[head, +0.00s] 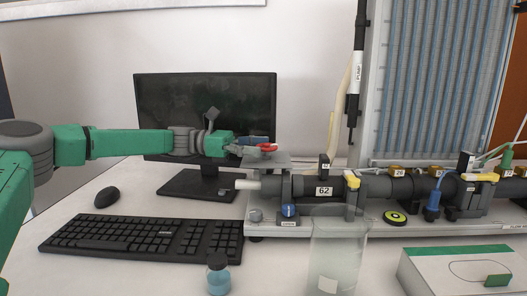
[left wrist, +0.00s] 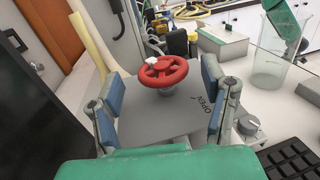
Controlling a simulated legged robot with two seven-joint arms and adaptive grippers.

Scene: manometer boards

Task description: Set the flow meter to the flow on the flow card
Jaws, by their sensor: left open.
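A red handwheel (head: 267,147) stands above a grey plate (head: 262,160) at the left end of a dark horizontal pipe. My left gripper (head: 258,146) is at the wheel. In the left wrist view, the red wheel (left wrist: 163,73) lies between the blue-padded fingers of my open left gripper (left wrist: 163,80), with clear gaps on both sides. The plate (left wrist: 150,120) below it is marked "OPEN". A white label (head: 324,190) on the pipe reads 62. I cannot make out a flow card for sure. My right gripper is not in view.
A blue knob (head: 289,210) sits below the pipe. A keyboard (head: 140,237), mouse (head: 107,197) and monitor (head: 205,100) are at left. Blue manometer tubes (head: 440,80) rise behind.

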